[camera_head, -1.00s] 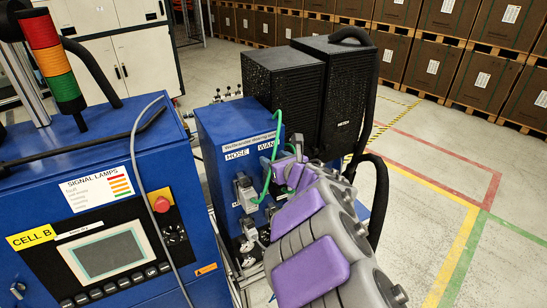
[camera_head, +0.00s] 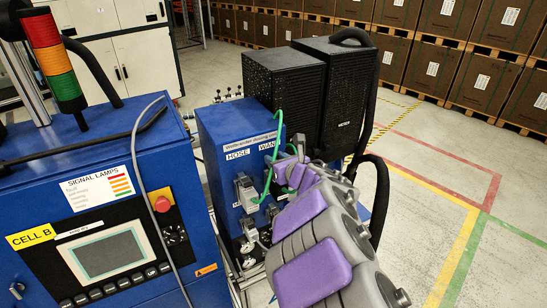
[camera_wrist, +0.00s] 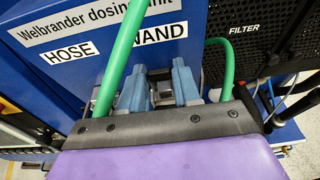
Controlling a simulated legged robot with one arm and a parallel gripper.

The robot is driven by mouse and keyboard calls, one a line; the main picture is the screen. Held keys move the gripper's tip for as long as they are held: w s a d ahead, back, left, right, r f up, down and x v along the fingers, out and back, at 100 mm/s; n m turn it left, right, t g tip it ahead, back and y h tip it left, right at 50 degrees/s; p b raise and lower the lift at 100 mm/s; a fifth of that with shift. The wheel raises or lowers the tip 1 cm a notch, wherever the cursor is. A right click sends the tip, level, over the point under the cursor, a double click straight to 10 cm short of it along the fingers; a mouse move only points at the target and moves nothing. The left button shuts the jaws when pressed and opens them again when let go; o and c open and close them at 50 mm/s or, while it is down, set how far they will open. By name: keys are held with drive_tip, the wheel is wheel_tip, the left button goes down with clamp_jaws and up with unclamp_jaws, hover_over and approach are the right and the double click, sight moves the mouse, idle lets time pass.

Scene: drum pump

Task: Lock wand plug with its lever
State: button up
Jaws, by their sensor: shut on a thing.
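The blue dosing unit (camera_head: 222,150) carries HOSE and WAND labels on its front. The WAND label (camera_wrist: 160,33) is large in the wrist view. My gripper (camera_wrist: 160,90) is in front of the panel below that label, its two blue-grey fingers close together. It is shut on a small grey part between the fingers, at the wand plug. The fingers hide most of this part, so I cannot tell plug from lever or whether the lever is locked. A grey connector (camera_head: 246,190) sits under the HOSE label. In the head view my wrist hides the WAND socket.
A green hose (camera_wrist: 122,55) passes close by the left finger in the wrist view; another green stretch shows on the right. The black filter housing (camera_head: 340,95) stands behind the unit. A control cabinet (camera_head: 95,210) is at the left. Open floor lies at the right.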

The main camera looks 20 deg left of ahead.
drive_tip(key=shift+s+d+f+t+y+b, duration=0.2)
drive_tip(key=shift+t+y+b, duration=0.3)
drive_tip(key=shift+b, duration=2.7)
drive_tip(key=shift+s+d+f+t+y+b, duration=0.15)
drive_tip(key=shift+f+t+y+b, duration=0.3)
drive_tip(key=shift+b, duration=2.8)
drive_tip(key=shift+s+d+f+t+y+b, duration=0.2)
drive_tip(key=shift+y+b, duration=0.45)
drive_tip(key=shift+b, duration=2.55)
drive_tip(key=shift+w+r, duration=0.1)
drive_tip(key=o, duration=0.8)
drive_tip(key=shift+r, duration=0.1)
